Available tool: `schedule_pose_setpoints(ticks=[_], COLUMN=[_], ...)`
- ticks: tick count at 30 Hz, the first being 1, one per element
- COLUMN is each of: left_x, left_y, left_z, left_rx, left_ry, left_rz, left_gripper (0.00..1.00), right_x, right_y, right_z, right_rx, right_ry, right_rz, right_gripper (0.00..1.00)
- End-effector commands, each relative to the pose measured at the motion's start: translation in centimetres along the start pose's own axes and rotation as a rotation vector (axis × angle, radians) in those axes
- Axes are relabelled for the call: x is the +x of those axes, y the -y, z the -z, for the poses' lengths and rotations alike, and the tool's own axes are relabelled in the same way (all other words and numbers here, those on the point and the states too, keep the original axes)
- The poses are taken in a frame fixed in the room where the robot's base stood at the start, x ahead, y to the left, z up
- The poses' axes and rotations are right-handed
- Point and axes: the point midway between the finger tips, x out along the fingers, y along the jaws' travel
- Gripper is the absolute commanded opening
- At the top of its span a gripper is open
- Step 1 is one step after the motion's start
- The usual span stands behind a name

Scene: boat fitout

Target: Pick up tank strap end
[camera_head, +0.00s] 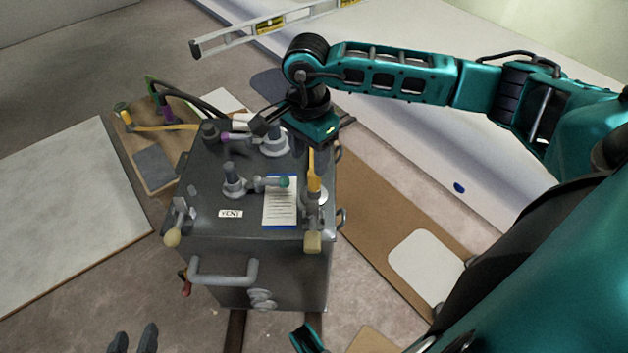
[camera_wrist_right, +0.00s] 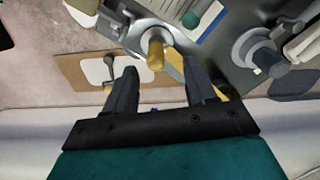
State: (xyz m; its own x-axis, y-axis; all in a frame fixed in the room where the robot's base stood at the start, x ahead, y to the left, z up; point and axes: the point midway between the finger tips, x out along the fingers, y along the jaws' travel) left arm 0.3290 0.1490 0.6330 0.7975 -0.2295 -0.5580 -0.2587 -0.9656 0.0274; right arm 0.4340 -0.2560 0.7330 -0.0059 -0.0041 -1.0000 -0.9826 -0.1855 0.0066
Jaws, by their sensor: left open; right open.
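The dark grey tank (camera_head: 205,215) stands on the floor in the head view. At its near right edge is a grey fitting with a tan block end (camera_head: 312,242), also at the top left of the wrist view (camera_wrist_right: 84,8). A similar tan-ended fitting (camera_head: 173,237) is at the left edge. I cannot tell which part is the strap end. My right gripper (camera_wrist_right: 163,72) is open above the tank's right side. A yellow lever (camera_head: 314,172) shows between its fingers in the wrist view; contact is unclear. My left gripper (camera_head: 134,340) is open and empty, low and left of the tank.
A label sheet (camera_head: 280,205), a green-capped fitting (camera_head: 284,182) and a grey flange (camera_head: 274,143) crowd the tank top. A grey handle (camera_head: 224,273) juts from its front. A tool board (camera_head: 154,168) lies behind left. A pale panel (camera_head: 65,210) lies at left.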

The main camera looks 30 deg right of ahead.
Motion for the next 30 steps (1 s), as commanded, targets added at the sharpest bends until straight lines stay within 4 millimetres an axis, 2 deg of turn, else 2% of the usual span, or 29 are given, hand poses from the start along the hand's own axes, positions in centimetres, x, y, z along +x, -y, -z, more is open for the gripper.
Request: schedule_pose_setpoints(ticks=[1,10,18,26,30], left_x=[0.1,0.4,1.0,1.0,1.1], left_y=[0.0,0.0,0.0,-0.1,-0.1], left_z=[-0.3,-0.7,-1.5,-1.1,-1.0], left_rx=[0.0,0.0,-0.004,-0.012,-0.011], left_ry=[0.002,0.001,0.001,-0.004,-0.008], left_rz=[0.0,0.001,0.001,0.001,0.001], left_gripper=[0.43,0.43,0.43,0.43,0.43], right_x=[0.8,2.8,6.7,6.8,6.8], right_y=[0.0,-0.3,-0.8,-0.7,-0.7], right_z=[0.0,0.0,0.0,0.1,0.1], right_rx=[0.0,0.0,0.002,0.0,0.001], right_ry=[0.001,0.002,0.003,0.003,0.003], right_rz=[0.0,0.0,0.001,0.002,0.002], right_gripper=[0.55,0.55,0.55,0.54,0.41])
